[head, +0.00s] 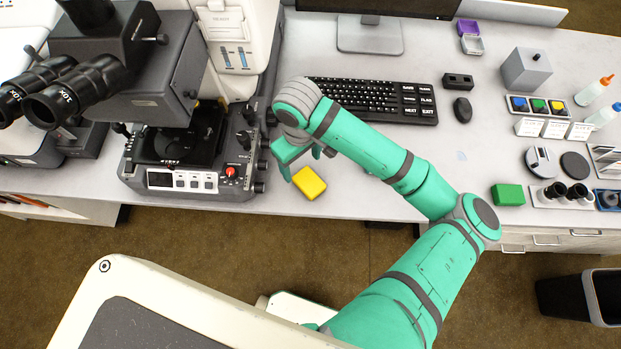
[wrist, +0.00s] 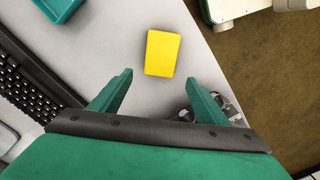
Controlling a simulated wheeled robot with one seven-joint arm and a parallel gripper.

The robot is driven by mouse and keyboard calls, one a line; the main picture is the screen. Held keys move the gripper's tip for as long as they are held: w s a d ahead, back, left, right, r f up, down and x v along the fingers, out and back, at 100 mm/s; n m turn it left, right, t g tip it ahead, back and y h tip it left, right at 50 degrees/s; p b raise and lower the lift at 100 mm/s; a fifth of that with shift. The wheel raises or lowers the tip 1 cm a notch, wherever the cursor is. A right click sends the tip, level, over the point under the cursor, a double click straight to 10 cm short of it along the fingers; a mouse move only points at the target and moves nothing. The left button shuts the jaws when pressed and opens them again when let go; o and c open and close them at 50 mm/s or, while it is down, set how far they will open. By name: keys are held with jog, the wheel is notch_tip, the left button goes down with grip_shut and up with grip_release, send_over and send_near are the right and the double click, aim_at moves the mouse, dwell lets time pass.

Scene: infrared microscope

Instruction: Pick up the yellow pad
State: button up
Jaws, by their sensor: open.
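The yellow pad (head: 309,183) is a small rounded block lying on the white desk near its front edge, between the microscope and the keyboard. My gripper (head: 297,163) is just above and behind it in the head view. In the wrist view the pad (wrist: 162,53) lies beyond the fingertips, roughly centred between the two green fingers. My gripper (wrist: 160,85) is open with nothing between its fingers. The fingers appear apart from the pad.
The microscope (head: 180,130) stands left of the pad. A green block (head: 508,195) lies farther right. The desk front edge is close to the pad.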

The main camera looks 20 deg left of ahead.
aim_at(305, 177)
jog(key=shift+s+f, duration=0.1)
jog(key=shift+f, duration=0.5)
jog(key=f, duration=0.2)
jog(key=d+f, duration=0.1)
jog(key=f, duration=0.1)
jog(key=shift+s, duration=0.1)
jog(key=shift+a+f, duration=0.1)
jog(key=shift+f, duration=0.45)
jog(key=c, duration=1.2)
jog(key=shift+r, duration=0.1)
